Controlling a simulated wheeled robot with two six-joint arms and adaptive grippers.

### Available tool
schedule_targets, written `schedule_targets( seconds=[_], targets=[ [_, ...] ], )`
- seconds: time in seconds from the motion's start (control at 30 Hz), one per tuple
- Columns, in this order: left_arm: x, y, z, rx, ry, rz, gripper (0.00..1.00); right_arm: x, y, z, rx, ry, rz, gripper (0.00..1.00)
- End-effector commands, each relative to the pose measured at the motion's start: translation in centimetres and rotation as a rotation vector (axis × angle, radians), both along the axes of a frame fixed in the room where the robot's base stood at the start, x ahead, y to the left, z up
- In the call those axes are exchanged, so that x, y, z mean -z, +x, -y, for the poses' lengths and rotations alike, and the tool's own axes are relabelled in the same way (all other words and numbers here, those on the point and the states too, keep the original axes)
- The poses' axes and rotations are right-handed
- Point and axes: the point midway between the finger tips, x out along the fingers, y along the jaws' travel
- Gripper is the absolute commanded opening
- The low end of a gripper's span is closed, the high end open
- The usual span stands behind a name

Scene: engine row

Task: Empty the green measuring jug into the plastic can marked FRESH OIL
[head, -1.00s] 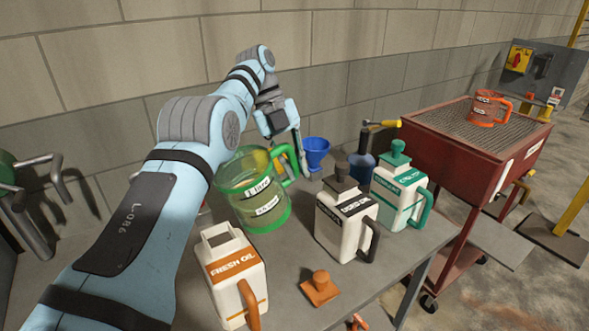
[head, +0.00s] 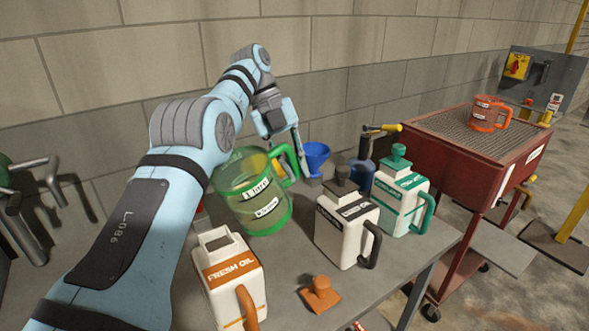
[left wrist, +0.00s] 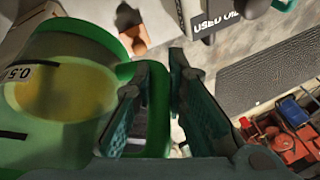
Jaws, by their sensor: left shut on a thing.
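The green see-through measuring jug (head: 262,213) is at the back left of the bench, behind the FRESH OIL can. It leans slightly, and I cannot tell whether its base touches the bench. In the left wrist view, yellow oil (left wrist: 65,88) shows inside the jug. My left gripper (head: 297,165) is shut on the jug's handle (left wrist: 158,120), with a finger on each side of it. The white FRESH OIL can (head: 232,283), with orange label and handle, stands upright with its square mouth open. My right gripper is out of view.
An orange cap (head: 320,296) lies on the bench (head: 372,290). A white can with a black cap (head: 346,228) and one with a green cap (head: 402,195) stand to the right. A blue funnel (head: 316,157) is behind. A red cart (head: 470,155) holds an orange jug (head: 488,114).

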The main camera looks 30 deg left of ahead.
Motion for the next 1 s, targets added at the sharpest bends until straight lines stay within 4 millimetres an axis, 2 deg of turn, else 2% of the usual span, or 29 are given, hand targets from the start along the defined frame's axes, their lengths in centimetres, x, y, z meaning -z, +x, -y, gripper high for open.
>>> schedule_targets(
  seconds=[1.0],
  targets=[
    [-0.24,0.03,0.00,-0.001,-0.009,0.020,0.00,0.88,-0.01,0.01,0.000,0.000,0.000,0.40]
  ],
)
